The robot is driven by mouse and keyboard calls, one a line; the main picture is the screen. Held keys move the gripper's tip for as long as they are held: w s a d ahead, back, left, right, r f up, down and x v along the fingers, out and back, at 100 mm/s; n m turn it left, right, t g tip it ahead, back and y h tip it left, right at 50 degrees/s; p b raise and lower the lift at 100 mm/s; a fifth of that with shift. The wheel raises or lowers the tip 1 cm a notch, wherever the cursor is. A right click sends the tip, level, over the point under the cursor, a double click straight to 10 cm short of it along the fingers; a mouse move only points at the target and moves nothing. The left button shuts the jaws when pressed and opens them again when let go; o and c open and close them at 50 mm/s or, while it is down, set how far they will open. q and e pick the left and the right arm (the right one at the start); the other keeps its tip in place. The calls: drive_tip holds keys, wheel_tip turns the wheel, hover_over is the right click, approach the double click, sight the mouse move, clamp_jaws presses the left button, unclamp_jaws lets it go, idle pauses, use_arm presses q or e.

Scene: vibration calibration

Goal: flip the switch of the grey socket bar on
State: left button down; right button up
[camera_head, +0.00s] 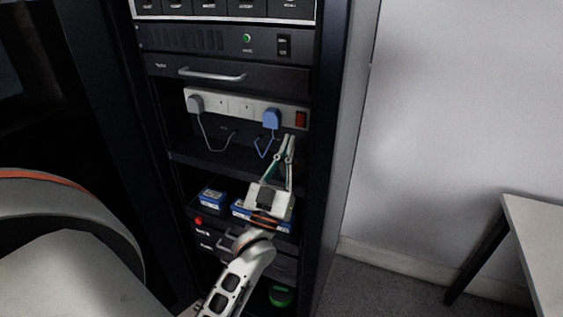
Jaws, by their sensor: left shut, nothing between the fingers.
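The grey socket bar (232,104) is mounted across the rack at mid height. A grey plug (196,103) sits at its left end and a blue plug (271,118) right of its middle, each with a cable hanging down. The red switch (300,119) is at the bar's right end; I cannot tell its position. My left gripper (287,138) is shut and empty, pointing up, with its fingertips just below the bar, below and left of the switch. I cannot tell whether it touches anything. My right gripper is not in view.
Below the bar is a dark shelf (215,158). Lower down, blue boxes (212,199) and a red button (198,220) show. Above is a drawer with a handle (212,75) and a unit with a green light (246,38). A table (540,235) stands at right.

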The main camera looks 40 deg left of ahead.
sight(300, 121)
use_arm(q)
drive_tip(key=shift+w+a+r, duration=0.1)
drive_tip(key=shift+w+a, duration=0.1)
drive_tip(key=shift+w, duration=0.6)
drive_tip(key=shift+w+a, duration=0.2)
drive_tip(key=shift+w, duration=0.65)
drive_tip(key=shift+w+a+r, duration=0.1)
drive_tip(key=shift+w+a, duration=0.1)
drive_tip(key=shift+w, duration=0.6)
drive_tip(key=shift+f, duration=0.1)
